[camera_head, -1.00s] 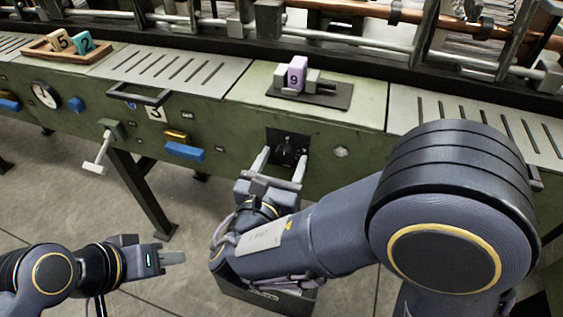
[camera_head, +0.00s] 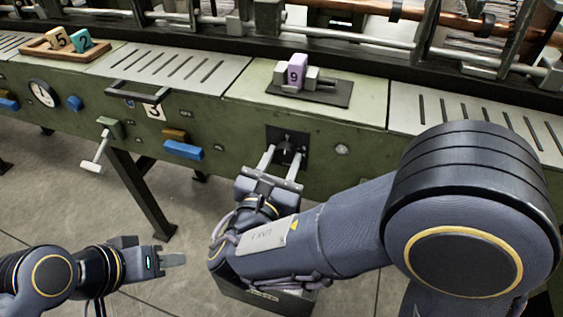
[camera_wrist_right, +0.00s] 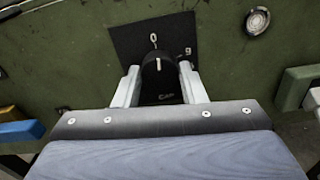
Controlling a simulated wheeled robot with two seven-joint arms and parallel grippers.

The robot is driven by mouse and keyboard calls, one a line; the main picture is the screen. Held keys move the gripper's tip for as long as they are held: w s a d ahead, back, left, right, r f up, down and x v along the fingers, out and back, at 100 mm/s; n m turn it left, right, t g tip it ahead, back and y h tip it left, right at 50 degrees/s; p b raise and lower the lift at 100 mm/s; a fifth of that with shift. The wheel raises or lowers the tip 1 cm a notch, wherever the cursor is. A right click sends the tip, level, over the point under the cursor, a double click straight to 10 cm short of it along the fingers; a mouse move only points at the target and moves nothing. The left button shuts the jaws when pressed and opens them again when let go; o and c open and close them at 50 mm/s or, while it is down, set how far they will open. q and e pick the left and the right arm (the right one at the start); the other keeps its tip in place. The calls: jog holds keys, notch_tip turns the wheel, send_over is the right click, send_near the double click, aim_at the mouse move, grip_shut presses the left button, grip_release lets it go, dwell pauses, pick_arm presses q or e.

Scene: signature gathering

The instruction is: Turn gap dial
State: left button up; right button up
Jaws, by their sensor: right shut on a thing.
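The gap dial is a black knob (camera_wrist_right: 157,72) on a square black plate (camera_wrist_right: 186,33) set in the green machine front. It also shows in the head view, where the plate (camera_head: 302,140) sits below the purple block. My right gripper (camera_head: 283,158) is shut on the knob, one pale finger on each side in the right wrist view (camera_wrist_right: 159,88).
A blue handle (camera_head: 184,150), a white-handled lever (camera_head: 97,158) and a round gauge (camera_head: 42,92) lie along the front to the left. A purple block marked 9 (camera_head: 296,70) stands in a holder above. A grey bin (camera_head: 262,302) is below my right forearm.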

jog(key=shift+f+m+b, duration=0.25)
jog(key=shift+m+b, duration=0.45)
jog(key=shift+m, duration=0.1)
jog(key=m+b, duration=0.8)
jog(key=b, duration=0.1)
jog(key=shift+m, duration=0.4)
jog(key=shift+r+m+b, duration=0.1)
jog(key=shift+m+b, duration=1)
jog(key=shift+b, duration=0.05)
jog(key=o, duration=1)
jog(key=shift+r, duration=0.1)
jog(key=p+v, duration=0.1)
jog(key=v, duration=0.7)
jog(key=shift+p, duration=0.35)
